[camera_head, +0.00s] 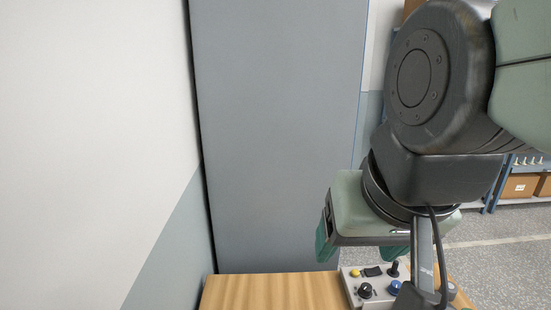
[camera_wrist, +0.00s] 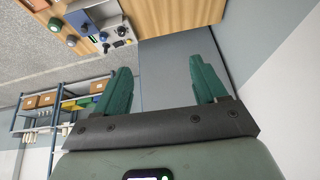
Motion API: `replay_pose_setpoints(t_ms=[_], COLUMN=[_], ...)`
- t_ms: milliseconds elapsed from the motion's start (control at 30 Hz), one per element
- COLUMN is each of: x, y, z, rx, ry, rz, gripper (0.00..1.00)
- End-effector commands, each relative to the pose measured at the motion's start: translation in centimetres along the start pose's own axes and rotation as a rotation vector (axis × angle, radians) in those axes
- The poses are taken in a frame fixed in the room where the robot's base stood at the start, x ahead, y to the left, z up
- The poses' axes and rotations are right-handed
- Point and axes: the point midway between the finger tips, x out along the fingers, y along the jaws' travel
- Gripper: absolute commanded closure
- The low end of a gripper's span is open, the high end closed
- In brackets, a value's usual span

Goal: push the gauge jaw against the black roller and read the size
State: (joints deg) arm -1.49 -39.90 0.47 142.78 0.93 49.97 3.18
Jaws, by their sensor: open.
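My gripper (camera_head: 359,256) hangs in the air above the back of the wooden table, its green fingers apart and nothing visible between them. The fingers also show spread and empty in the wrist view (camera_wrist: 160,64). A pale grey box (camera_head: 373,284) with a yellow button, dark knobs and a blue knob stands on the table just below and right of my gripper. This box also shows near the top of the wrist view (camera_wrist: 118,37). I cannot make out a gauge jaw or a black roller in either view; my arm hides part of the table.
The wooden table (camera_head: 270,291) is bare left of the box. A tall grey panel (camera_head: 275,130) and a wall stand behind it. In the wrist view, a blue box (camera_wrist: 82,18) and round knobs lie near the table edge. Shelving with cartons (camera_wrist: 47,100) stands farther off.

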Motion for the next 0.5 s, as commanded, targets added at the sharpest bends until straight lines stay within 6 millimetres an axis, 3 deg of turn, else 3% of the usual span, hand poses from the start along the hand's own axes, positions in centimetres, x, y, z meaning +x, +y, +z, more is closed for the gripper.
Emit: replay_pose_setpoints(t_ms=[133, 333, 500], x=[4.1, 12.0, 18.4], y=[-1.0, 5.6, 11.5], z=[-2.0, -2.6, -0.1], rx=[0.238, 0.756, 1.183], ry=[-0.076, -0.183, -0.251], rz=[-0.024, 0.099, 0.226], gripper=[0.48, 0.48, 0.48])
